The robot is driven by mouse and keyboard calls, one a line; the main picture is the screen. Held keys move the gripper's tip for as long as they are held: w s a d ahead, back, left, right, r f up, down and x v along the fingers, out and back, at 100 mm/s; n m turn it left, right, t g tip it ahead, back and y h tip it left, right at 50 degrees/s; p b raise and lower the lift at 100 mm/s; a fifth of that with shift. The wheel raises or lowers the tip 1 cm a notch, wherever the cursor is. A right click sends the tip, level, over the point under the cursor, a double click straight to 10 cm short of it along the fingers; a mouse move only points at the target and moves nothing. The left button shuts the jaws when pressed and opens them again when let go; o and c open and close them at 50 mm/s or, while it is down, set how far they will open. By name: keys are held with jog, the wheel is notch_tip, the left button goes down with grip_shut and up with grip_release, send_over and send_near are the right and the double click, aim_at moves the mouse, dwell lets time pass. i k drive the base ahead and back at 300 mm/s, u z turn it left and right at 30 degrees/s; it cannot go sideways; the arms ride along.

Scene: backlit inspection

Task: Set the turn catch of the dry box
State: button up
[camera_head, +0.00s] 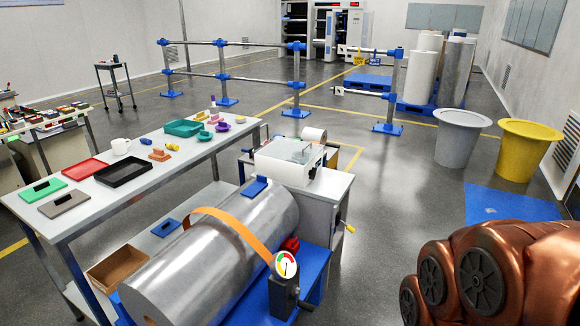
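A white box with a clear top (287,163) stands on a grey cabinet (325,207) in the middle of the head view. It may be the dry box, but I cannot tell for sure. A small yellow handle (349,228) sticks out at the cabinet's right side; I cannot tell whether it is the turn catch. No other catch can be made out. My copper-coloured arm shows at the lower right, well apart from the box. My gripper is not in view.
A large metal drum (205,265) with an orange strap lies on a blue stand in front. A long table (75,215) with trays and a mug runs along the left. A grey bin (460,140) and a yellow bin (525,150) stand right. The floor (400,185) between is clear.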

aim_at(312, 173)
jog(key=z, duration=0.4)
jog(key=k, duration=0.5)
jog(key=z, duration=0.95)
jog(key=k, duration=0.8)
jog(key=z, duration=0.5)
jog(key=i, duration=1.6)
jog(key=u, duration=0.8)
jog(key=i, duration=1.45)
jog(key=u, duration=1.8)
jog(key=i, duration=0.75)
jog(key=u, duration=0.85)
